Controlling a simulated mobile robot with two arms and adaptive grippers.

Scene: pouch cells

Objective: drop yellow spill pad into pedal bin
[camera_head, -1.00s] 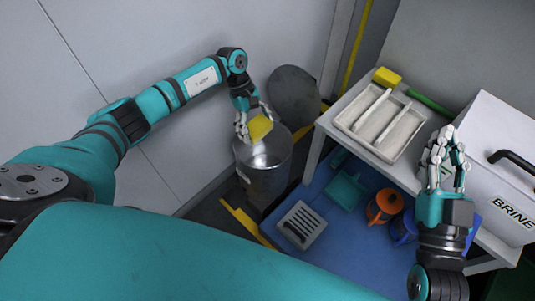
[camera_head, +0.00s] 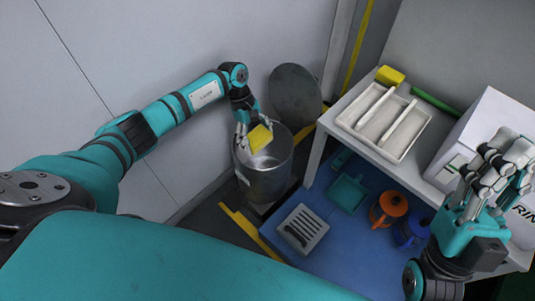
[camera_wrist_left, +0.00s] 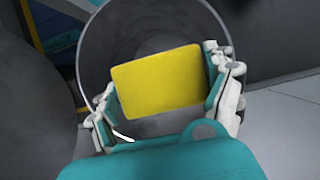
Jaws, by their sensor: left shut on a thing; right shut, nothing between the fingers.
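The yellow spill pad (camera_head: 260,138) is held by my left gripper (camera_head: 256,134), which is shut on it. The pad is over the open mouth of the metal pedal bin (camera_head: 264,179). In the left wrist view the pad (camera_wrist_left: 157,81) sits between the two fingers (camera_wrist_left: 163,88), with the round bin (camera_wrist_left: 92,55) beneath and around it. The bin's round dark lid (camera_head: 296,95) stands open behind it. My right gripper (camera_head: 503,167) is shut and empty, in front of the white box at the right.
Below, a blue mat (camera_head: 333,235) holds a teal dustpan (camera_head: 347,193), a grey grate (camera_head: 302,229), an orange item (camera_head: 388,208) and a blue one (camera_head: 411,229).

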